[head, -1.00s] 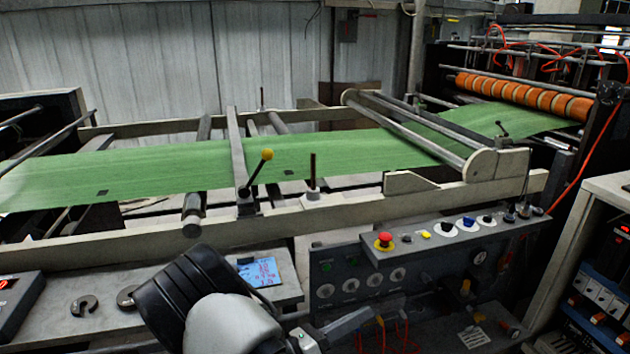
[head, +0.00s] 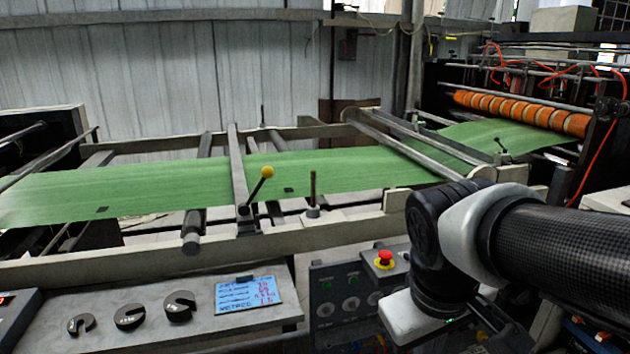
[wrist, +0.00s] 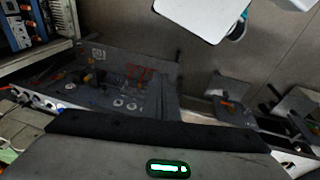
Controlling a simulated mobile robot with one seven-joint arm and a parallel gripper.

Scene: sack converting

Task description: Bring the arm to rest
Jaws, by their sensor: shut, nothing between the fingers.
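My arm reaches in from the right edge of the head view, with a black ribbed link and a black and white wrist. My gripper (head: 415,318) hangs below the wrist, in front of the control panel. Its pale housing with a green light shows; the fingertips are hidden. In the wrist view the housing of my gripper (wrist: 165,150) fills the bottom edge. It is shut and holds nothing. I see no contact between it and the machine.
A green web (head: 340,166) crosses the frame behind. A yellow-knobbed lever (head: 262,185) stands by it. The control panel (head: 322,285) has a red button (head: 384,259). A grey shelf (head: 225,325) holds slotted dark weights (head: 180,306) and a display (head: 248,294). Orange rollers (head: 520,110) are far right.

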